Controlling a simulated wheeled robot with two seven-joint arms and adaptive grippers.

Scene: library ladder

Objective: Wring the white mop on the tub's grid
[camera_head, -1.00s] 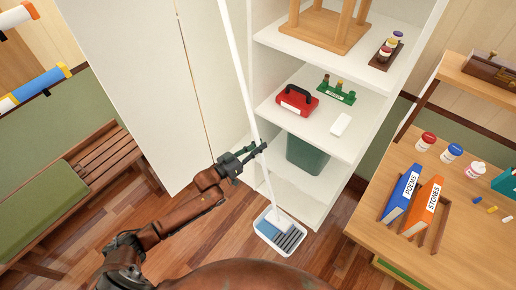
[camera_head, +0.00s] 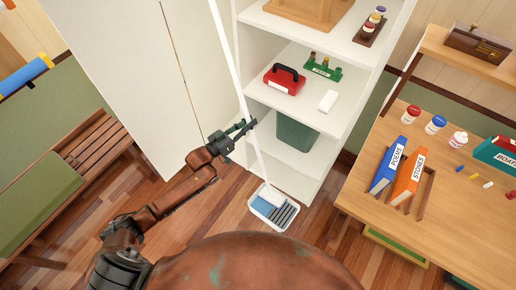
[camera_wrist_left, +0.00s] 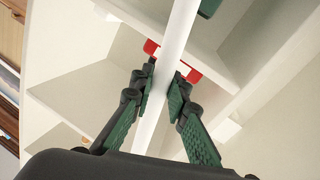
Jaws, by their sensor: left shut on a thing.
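The white mop's long handle (camera_head: 235,75) runs from the top of the head view down to the tub, leaning slightly. My left gripper (camera_head: 246,127) is shut around the handle at about mid-height. In the left wrist view the gripper (camera_wrist_left: 164,88) has its green-padded fingers on either side of the white handle (camera_wrist_left: 172,58). The small white tub (camera_head: 253,208) stands on the floor, with blue water on its left and a grey slatted grid (camera_head: 284,216) on its right. The handle's lower end reaches into the tub; the mop head is too small to place exactly. My right gripper is not in view.
A white shelf unit stands just behind the tub, with a red toolbox (camera_head: 284,79) and a dark green bin (camera_head: 297,133). A wooden desk (camera_head: 350,205) with upright books is at the right. A bench (camera_head: 90,165) is at the left. Floor left of the tub is clear.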

